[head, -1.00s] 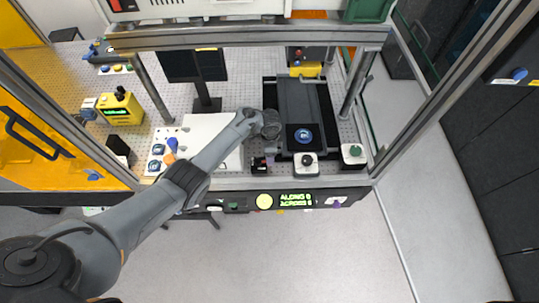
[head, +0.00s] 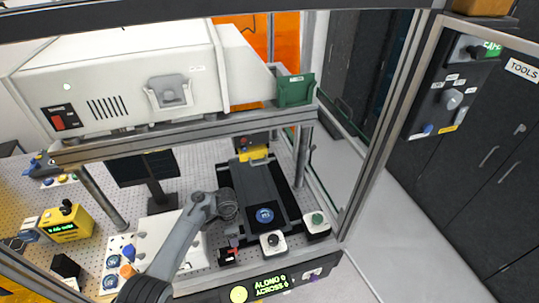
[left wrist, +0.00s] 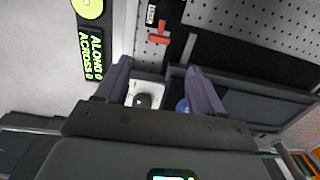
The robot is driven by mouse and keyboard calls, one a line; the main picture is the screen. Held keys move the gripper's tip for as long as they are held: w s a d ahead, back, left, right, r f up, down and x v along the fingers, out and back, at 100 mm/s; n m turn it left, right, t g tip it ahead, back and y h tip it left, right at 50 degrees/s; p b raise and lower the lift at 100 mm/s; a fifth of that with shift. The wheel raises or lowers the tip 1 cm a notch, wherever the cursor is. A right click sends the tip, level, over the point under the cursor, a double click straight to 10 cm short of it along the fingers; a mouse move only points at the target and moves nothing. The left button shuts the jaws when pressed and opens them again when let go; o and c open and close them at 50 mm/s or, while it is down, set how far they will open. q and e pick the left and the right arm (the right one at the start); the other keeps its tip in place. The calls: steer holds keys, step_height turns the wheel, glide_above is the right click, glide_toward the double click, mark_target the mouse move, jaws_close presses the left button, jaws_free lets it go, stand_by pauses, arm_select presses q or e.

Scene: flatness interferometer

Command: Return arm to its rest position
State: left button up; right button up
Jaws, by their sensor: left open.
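My left arm (head: 180,243) reaches in from the lower left over the bench in the head view. Its wrist end is beside the left edge of the dark slide stage (head: 262,185). In the left wrist view my left gripper (left wrist: 158,82) is open, its two dark fingers spread with nothing held. A white box with a black knob (left wrist: 143,98) shows beyond and between the fingers, apart from them as far as I can tell. A blue round part (left wrist: 182,105) is partly hidden by the right-hand finger. My right gripper is in neither view.
The control panel (head: 270,287) with a green readout runs along the bench front. A red-lever switch (head: 229,256) and two knob boxes (head: 273,244) line the front edge. A frame post and crossbar (head: 200,135) surround the bench. A yellow meter (head: 66,225) stands left.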

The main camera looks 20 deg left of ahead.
arm_select(q)
steer(key=s+d+f+n+t+y, duration=0.1)
steer(key=s+d+f+n+t, duration=0.15)
steer(key=s, duration=0.95)
steer(key=s+d+r+n, duration=0.2)
steer(key=s+r, duration=0.4)
steer(key=s, duration=0.3)
steer(key=s+d+r+n+t+h, duration=0.1)
steer(key=s+d+r+n, duration=0.2)
steer(key=s+r, duration=0.3)
steer(key=s+d, duration=0.1)
steer(key=s, duration=0.3)
steer(key=shift+d+n, duration=0.2)
steer(key=shift+n, duration=0.15)
